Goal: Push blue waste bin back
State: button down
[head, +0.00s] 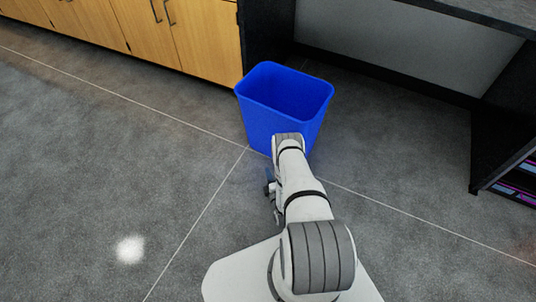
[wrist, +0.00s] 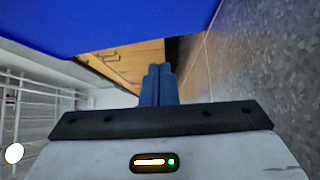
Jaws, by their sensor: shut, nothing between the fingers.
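The blue waste bin (head: 260,118) stands upright on the grey floor in the head view, empty as far as I can see, in front of the opening under a counter. My arm reaches to its near side and overlaps its lower right part. In the wrist view the bin (wrist: 100,22) fills the upper left as a plain blue surface. My gripper (wrist: 159,68) shows there with its two blue fingers together, nothing between them. The fingers are beside the bin's surface; I cannot tell whether they touch it. In the head view the gripper is mostly hidden by my arm.
Wooden cabinets (head: 150,28) with dark handles stand at the back left of the bin. Behind it is a recess with a pale back panel (head: 390,45) under the counter (head: 500,10). A dark shelf unit (head: 505,150) is at the right. The floor (head: 90,170) at left is clear.

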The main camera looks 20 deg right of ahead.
jog(key=b, duration=0.4)
send_near(265, 143)
jog(key=w+a, duration=0.3)
jog(key=w, duration=0.1)
jog(key=d, duration=0.1)
jog(key=w+d+b, duration=0.1)
jog(key=w+d, duration=0.1)
jog(key=shift+d+f, duration=0.2)
jog(key=shift+f, duration=0.1)
jog(key=shift+d+r, duration=0.1)
